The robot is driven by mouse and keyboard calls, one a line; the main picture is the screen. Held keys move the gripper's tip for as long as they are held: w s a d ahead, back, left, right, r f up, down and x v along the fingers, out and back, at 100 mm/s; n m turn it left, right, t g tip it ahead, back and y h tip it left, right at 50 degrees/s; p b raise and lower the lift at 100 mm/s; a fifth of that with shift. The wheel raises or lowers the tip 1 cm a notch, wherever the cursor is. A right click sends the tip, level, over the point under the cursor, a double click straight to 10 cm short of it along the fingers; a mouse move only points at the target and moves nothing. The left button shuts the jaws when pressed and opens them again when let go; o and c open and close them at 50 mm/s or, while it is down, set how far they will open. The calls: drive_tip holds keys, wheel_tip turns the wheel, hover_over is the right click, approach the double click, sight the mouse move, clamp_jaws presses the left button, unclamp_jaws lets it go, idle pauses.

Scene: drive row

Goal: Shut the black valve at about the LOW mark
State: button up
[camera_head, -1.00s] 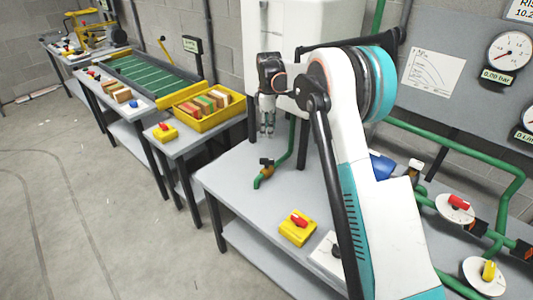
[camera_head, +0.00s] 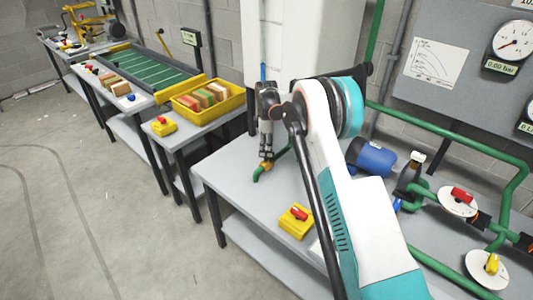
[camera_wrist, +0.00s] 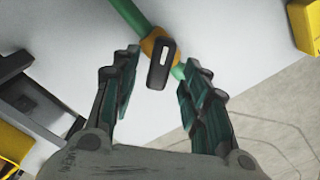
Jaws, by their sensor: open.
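The black valve's dark lever handle (camera_wrist: 161,65) shows in the wrist view, on a brass body (camera_wrist: 154,42) at the end of a green pipe (camera_wrist: 127,15). In the head view the brass body (camera_head: 266,166) is visible on the grey bench, and my gripper hides most of the handle. My gripper (camera_head: 266,152) points down over the valve. In the wrist view its fingers (camera_wrist: 161,68) are open, one on each side of the handle, with gaps showing. A narrow blue strip (camera_head: 263,73) shows on the white tank (camera_head: 305,45) above my wrist. No LOW mark is readable.
A yellow box with a red knob (camera_head: 297,221) sits on the same bench (camera_head: 235,178). A blue motor (camera_head: 372,157) and green pipes with red (camera_head: 461,194) and yellow (camera_head: 491,263) handles are to the right. A yellow bin (camera_head: 208,101) stands on the left table.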

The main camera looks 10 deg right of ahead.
drive_tip(key=shift+f, duration=1.25)
clamp_jaws()
drive_tip(key=shift+m, duration=0.3)
drive_tip(key=m, duration=0.3)
drive_tip(key=shift+m, duration=2)
